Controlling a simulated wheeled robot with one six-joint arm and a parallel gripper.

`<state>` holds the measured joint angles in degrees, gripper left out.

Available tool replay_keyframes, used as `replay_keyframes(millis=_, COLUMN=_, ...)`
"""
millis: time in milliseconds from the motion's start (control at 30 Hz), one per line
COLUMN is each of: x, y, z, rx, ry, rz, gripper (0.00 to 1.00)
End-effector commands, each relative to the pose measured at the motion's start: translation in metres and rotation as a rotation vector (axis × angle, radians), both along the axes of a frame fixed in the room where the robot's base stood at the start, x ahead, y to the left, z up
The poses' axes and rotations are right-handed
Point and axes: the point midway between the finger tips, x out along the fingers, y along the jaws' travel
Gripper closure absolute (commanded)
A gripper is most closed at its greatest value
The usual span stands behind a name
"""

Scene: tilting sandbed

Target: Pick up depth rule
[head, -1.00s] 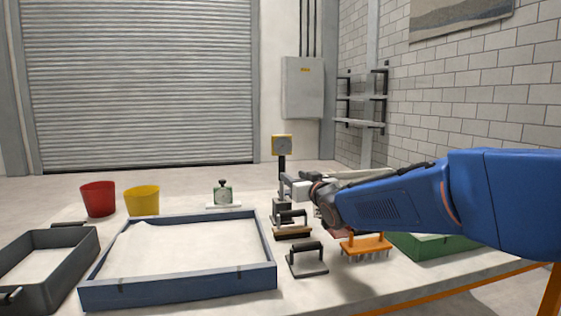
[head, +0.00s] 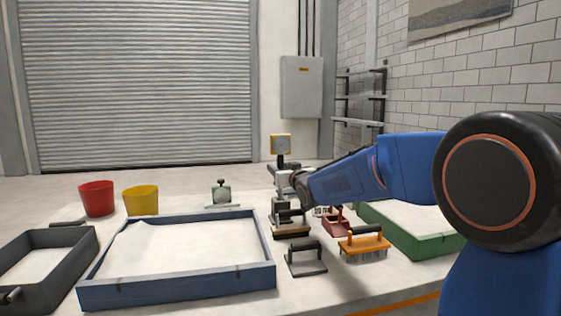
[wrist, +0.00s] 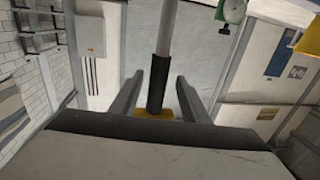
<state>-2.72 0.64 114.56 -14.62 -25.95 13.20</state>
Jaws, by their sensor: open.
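The depth rule (head: 281,145) stands upright near the back of the table, with a square yellow head on a dark grip. In the wrist view it appears inverted, with its grey rod and black grip (wrist: 159,85) in line between my fingers and the yellow head partly hidden behind my gripper's body. My gripper (wrist: 157,90) is open, one finger on each side of the grip. In the head view my gripper (head: 284,180) is at the post just below the yellow head. I cannot tell whether a finger touches the grip.
Hand tools stand close by: a black-handled block (head: 292,231), a grey float (head: 306,262), an orange rake (head: 363,244) and a red tool (head: 335,223). A blue sand tray (head: 180,292) lies left, a green tray (head: 440,244) right.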

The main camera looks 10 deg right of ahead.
Motion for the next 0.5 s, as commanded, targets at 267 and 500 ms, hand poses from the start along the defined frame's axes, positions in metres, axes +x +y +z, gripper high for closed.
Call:
replay_keyframes(millis=267, x=0.036, y=0.002, z=-0.001, rx=0.000, ry=0.001, rz=0.000, gripper=0.58)
replay_keyframes(millis=500, x=0.044, y=0.003, z=0.000, rx=0.000, ry=0.000, rz=0.000, gripper=0.58)
